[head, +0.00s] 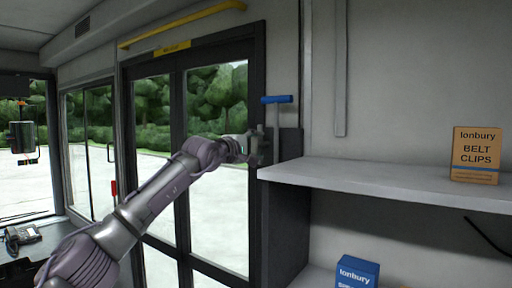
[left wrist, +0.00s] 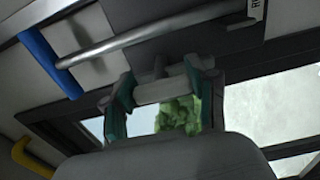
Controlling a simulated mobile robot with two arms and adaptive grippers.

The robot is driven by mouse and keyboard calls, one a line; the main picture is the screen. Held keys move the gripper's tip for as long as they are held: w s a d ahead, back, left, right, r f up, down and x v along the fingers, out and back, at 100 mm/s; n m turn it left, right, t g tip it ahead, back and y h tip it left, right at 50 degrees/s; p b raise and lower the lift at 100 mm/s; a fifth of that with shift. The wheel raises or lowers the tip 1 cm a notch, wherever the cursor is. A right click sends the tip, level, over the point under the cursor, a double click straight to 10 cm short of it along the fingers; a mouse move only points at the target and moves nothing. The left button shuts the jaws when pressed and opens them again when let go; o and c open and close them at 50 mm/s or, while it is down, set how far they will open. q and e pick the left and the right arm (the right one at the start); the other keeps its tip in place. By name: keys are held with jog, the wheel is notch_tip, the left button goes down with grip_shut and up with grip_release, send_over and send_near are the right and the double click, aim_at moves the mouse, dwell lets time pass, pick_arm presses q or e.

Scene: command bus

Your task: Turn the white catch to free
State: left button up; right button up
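The white catch (left wrist: 160,91) shows in the left wrist view as a short pale bar in front of a grey plate. My left gripper (left wrist: 160,95) has one finger at each end of this bar, with no clear gap between pads and bar. In the head view my left gripper (head: 258,149) is at the dark panel beside the door frame, below and left of a lever with a blue handle (head: 277,99). The catch is too small and covered to make out there. My right gripper is in neither view.
The lever's metal rod and blue grip (left wrist: 50,60) pass close above the fingers in the wrist view. A grey shelf (head: 390,184) juts out to the right, bearing a belt clips box (head: 476,155). A blue box (head: 357,272) stands lower. A yellow rail (head: 180,25) runs above the glass door.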

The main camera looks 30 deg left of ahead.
pick_arm(q)
jog(key=o, duration=0.4)
jog(key=shift+d, duration=0.1)
jog(key=shift+s, duration=0.1)
jog(key=s+a, duration=0.1)
jog(key=s, duration=1)
jog(key=shift+s+a, duration=0.35)
jog(key=shift+f, duration=0.15)
